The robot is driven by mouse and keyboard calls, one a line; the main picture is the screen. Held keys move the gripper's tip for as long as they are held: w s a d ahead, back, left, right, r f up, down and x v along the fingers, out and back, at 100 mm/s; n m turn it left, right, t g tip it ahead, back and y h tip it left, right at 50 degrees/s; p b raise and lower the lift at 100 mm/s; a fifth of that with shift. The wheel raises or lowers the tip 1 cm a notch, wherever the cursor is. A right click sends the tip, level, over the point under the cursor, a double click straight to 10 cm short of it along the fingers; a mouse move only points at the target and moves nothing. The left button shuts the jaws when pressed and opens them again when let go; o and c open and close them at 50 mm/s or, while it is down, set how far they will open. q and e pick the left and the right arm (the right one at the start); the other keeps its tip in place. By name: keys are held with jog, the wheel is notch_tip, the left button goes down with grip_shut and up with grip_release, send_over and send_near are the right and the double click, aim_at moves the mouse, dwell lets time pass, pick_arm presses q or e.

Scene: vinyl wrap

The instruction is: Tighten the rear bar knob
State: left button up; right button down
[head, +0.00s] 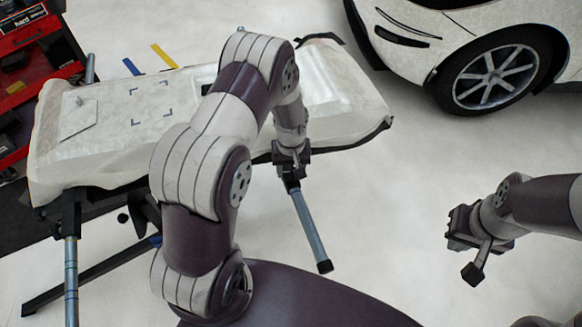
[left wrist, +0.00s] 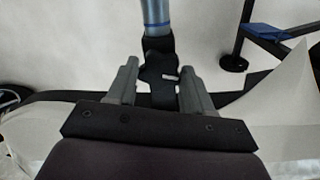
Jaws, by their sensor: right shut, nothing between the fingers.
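A blue-grey bar (head: 308,225) with black end fittings hangs at a slant from the near edge of the stand. It also shows in the left wrist view (left wrist: 155,12), running into a black clamp-like fitting (left wrist: 160,58) with a small pale pin. I cannot clearly tell the knob from this fitting. My left gripper (head: 291,172) is at the bar's upper end. In the left wrist view its two fingers (left wrist: 159,62) are spread, one on each side of the black fitting, with gaps showing. My right gripper (head: 472,272) is shut and empty, off to the right over the floor.
A pale wrapped panel (head: 110,145) lies on the stand; my left arm hides part of it. A second blue-grey bar (head: 71,265) stands at the left. A red tool cart (head: 30,75) is at far left, a white car (head: 440,40) at upper right. Floor between is clear.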

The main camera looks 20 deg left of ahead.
pick_arm(q)
jog(key=c, duration=0.4)
jog(key=shift+c, duration=0.2)
